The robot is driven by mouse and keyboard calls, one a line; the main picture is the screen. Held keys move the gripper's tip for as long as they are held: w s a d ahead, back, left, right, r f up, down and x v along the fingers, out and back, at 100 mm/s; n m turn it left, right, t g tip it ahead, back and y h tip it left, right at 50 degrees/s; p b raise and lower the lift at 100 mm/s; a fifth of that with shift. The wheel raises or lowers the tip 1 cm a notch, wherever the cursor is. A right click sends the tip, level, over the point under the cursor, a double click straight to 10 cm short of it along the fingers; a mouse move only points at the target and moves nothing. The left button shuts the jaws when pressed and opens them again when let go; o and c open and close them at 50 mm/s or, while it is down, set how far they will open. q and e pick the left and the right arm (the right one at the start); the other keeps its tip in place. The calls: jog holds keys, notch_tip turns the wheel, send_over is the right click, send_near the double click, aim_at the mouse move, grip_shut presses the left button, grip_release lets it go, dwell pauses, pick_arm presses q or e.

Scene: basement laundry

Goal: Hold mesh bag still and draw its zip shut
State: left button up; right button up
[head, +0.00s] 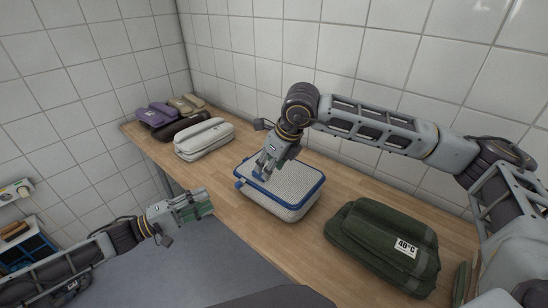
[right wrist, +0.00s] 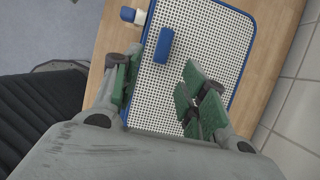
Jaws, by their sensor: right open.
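The mesh bag (head: 294,191) is a white dotted box shape with blue edging, lying on the wooden bench. Its mesh top (right wrist: 200,40) fills much of the right wrist view. A blue block (right wrist: 163,45) lies on that top, and a blue-and-white tab (right wrist: 133,15) sticks out at its edge; I cannot tell which is the zip pull. My right gripper (head: 266,164) is over the bag's top, its fingers (right wrist: 160,78) open with nothing between them. My left gripper (head: 205,204) is off the bench's front edge, left of the bag and apart from it; its finger gap is unclear.
A dark green bag (head: 385,240) labelled 40°C lies right of the mesh bag. A pale bag (head: 204,139) lies to its left, with a purple bag (head: 155,115) and others beyond. Tiled walls border the wooden bench (head: 320,221). Floor is open in front.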

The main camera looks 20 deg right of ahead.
aim_at(275, 182)
jog(key=shift+x, duration=2.4)
grip_shut()
